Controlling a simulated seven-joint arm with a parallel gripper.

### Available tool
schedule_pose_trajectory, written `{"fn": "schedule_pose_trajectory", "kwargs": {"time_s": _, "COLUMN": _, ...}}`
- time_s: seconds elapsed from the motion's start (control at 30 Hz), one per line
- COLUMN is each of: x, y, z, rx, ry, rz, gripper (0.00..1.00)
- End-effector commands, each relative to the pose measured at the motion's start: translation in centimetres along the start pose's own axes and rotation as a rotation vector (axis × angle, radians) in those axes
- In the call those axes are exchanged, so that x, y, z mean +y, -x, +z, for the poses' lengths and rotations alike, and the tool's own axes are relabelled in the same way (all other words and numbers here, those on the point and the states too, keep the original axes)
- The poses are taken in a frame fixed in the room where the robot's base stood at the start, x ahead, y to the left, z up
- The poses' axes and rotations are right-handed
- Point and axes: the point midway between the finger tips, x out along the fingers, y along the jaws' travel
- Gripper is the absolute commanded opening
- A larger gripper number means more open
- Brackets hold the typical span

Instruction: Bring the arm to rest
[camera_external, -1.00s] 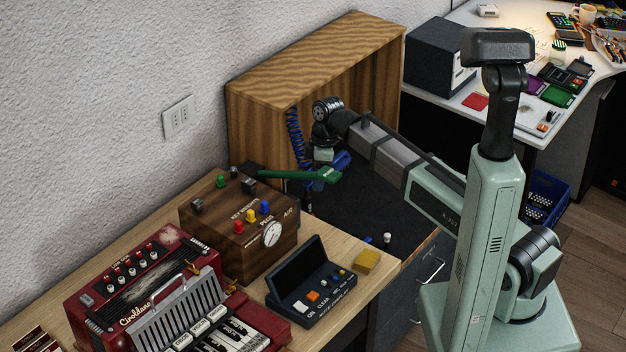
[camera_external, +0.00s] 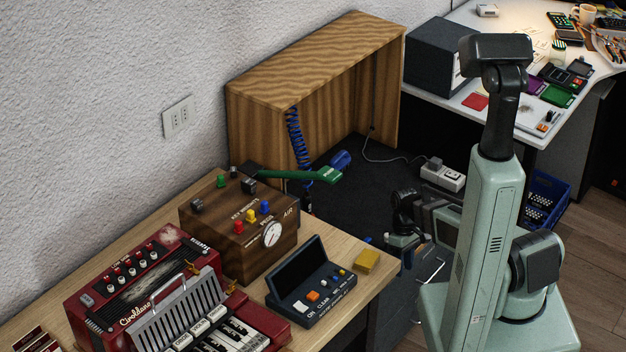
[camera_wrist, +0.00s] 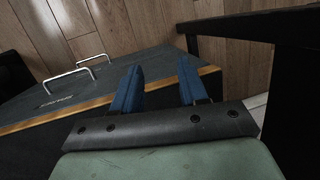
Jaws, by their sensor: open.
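My gripper (camera_wrist: 157,88) shows in the wrist view with two blue fingers apart and nothing between them. It hangs over the wood-coloured edge of a dark drawer unit (camera_wrist: 80,95), with the wooden floor beyond. In the external view my arm is folded back close to my column, its wrist low by the right end of the workbench. The fingers are mostly hidden there; a small blue bit near the bench edge may be one of them.
A brown air box (camera_external: 240,225), a dark console (camera_external: 312,285) and a red accordion (camera_external: 165,290) stand to the left.

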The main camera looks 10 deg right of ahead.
Motion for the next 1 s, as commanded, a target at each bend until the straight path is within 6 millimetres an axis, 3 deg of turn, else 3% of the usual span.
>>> {"fn": "schedule_pose_trajectory", "kwargs": {"time_s": 0.03, "x": 0.4, "y": -1.5, "z": 1.6, "rx": -0.016, "ry": -0.039, "rz": -0.009, "gripper": 0.43}}
{"fn": "schedule_pose_trajectory", "kwargs": {"time_s": 0.27, "x": 1.6, "y": -7.2, "z": 7.2, "rx": -0.075, "ry": -0.215, "rz": -0.036, "gripper": 0.43}}
{"fn": "schedule_pose_trajectory", "kwargs": {"time_s": 0.6, "x": 1.2, "y": -14.7, "z": 16.0, "rx": -0.169, "ry": -0.463, "rz": -0.075, "gripper": 0.43}}
{"fn": "schedule_pose_trajectory", "kwargs": {"time_s": 0.8, "x": -0.2, "y": -18.2, "z": 21.0, "rx": -0.225, "ry": -0.600, "rz": -0.098, "gripper": 0.43}}
{"fn": "schedule_pose_trajectory", "kwargs": {"time_s": 1.0, "x": -1.5, "y": -20.5, "z": 24.4, "rx": -0.265, "ry": -0.695, "rz": -0.110, "gripper": 0.43}}
